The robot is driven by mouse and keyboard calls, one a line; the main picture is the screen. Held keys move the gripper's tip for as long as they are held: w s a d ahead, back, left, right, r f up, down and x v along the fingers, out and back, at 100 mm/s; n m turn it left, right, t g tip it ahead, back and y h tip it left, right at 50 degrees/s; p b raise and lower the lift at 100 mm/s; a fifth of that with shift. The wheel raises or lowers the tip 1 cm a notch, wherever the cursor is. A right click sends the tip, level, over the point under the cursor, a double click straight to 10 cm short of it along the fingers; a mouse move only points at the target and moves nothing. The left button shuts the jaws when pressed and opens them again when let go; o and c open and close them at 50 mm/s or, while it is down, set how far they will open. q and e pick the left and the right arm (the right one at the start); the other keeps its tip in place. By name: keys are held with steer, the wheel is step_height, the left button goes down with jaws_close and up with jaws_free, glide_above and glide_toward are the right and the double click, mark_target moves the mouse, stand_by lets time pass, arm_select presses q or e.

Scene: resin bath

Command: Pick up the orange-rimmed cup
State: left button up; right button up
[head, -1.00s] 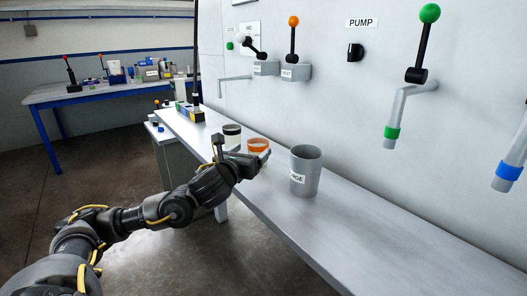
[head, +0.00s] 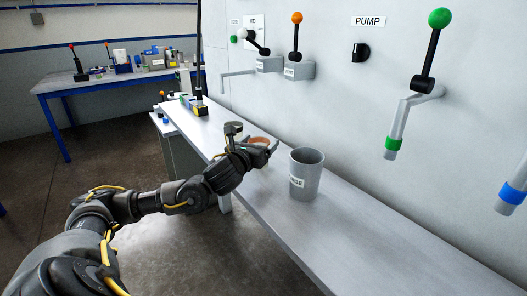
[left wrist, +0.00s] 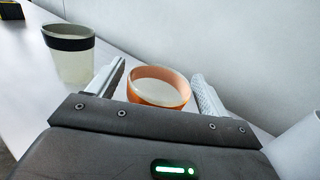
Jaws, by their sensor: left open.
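The orange-rimmed cup (head: 259,140) stands on the narrow grey bench, mostly hidden behind my left gripper in the head view. In the left wrist view the orange-rimmed cup (left wrist: 159,88) shows its orange rim and pale inside, and it sits between the two fingers. My left gripper (head: 262,147) is open, with one finger on each side of the cup. In the left wrist view the left gripper (left wrist: 160,85) shows a gap between the cup and the left finger; whether the right finger touches it I cannot tell. My right gripper is not in view.
A dark-rimmed cup (left wrist: 70,50) stands just left of the orange-rimmed one. A larger grey cup (head: 306,174) with a label stands to the right on the bench (head: 370,230). Taps and levers hang on the wall above. The bench's right part is clear.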

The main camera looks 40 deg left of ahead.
arm_select(q)
steer(key=c, duration=1.1)
steer(key=shift+o, duration=0.2)
